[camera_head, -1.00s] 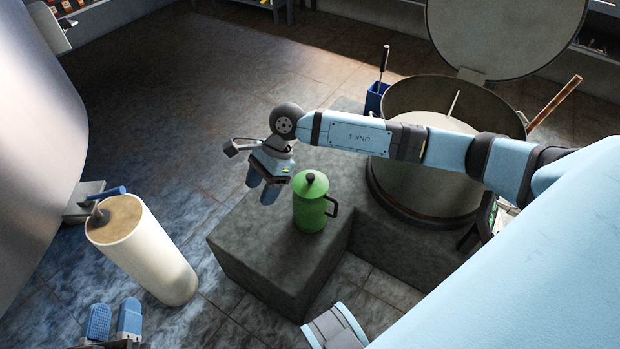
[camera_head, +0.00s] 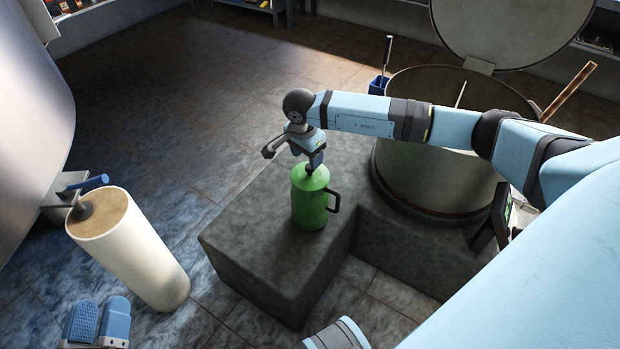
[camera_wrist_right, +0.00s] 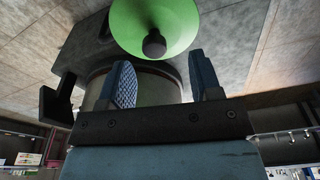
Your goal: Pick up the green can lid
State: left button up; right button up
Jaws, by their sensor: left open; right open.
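The green can (camera_head: 311,208) stands upright on a low grey stone block, its dark handle on the right. Its green lid (camera_wrist_right: 165,15) is on top, with a dark knob (camera_wrist_right: 154,44) in the middle. My right gripper (camera_head: 315,163) is open, pointing down right over the lid and hiding part of it in the head view. In the right wrist view the knob appears between the two blue fingers (camera_wrist_right: 165,70), just past their tips; neither finger clearly touches it. My left gripper (camera_head: 97,322) is open and empty at the lower left, away from the can.
The grey stone block (camera_head: 255,250) has bare top around the can. A round open tank (camera_head: 430,175) with a raised lid (camera_head: 510,30) stands behind right. A blue holder (camera_head: 378,84) is beside it. A pale cylinder (camera_head: 140,255) stands at the left.

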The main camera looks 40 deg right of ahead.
aim_at(310, 173)
jog(key=f, duration=0.1)
jog(key=f+b, duration=0.1)
jog(key=f, duration=0.1)
jog(key=f+b, duration=0.1)
jog(key=f, duration=0.1)
jog(key=shift+s+d, duration=0.25)
jog(key=shift+d, duration=0.1)
pick_arm(q)
notch_tip(310, 173, down, 3)
jog(key=shift+w+d+f+g, duration=0.1)
jog(key=shift+d+f+g, duration=0.05)
jog(key=shift+g, duration=0.55)
pick_arm(e)
jog(key=c, duration=1)
